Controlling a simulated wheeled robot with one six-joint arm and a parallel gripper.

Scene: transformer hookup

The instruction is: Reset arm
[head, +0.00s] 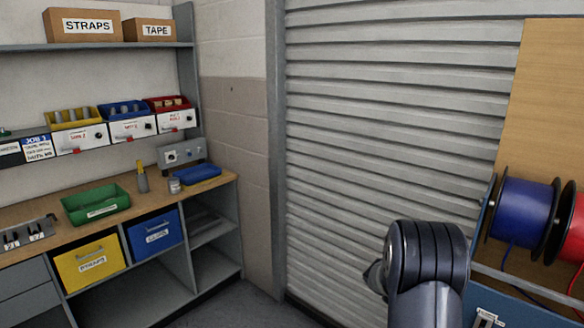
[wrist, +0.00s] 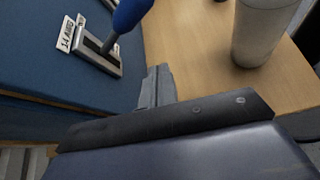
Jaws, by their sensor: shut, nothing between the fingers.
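My gripper (wrist: 157,88) shows in the wrist view as grey fingers closed together, with nothing between them. It is over the line between a blue panel (wrist: 40,50) and a wooden surface (wrist: 190,50). In the head view my dark arm is at the lower right, in front of the roller shutter, and the fingers cannot be made out there.
In the wrist view, a metal bracket (wrist: 98,55) with a blue part above it and a grey cylinder (wrist: 262,30) flank the fingers. The head view shows a blue spool (head: 524,212), a red spool (head: 574,235), a workbench (head: 155,203) and a shutter (head: 390,120).

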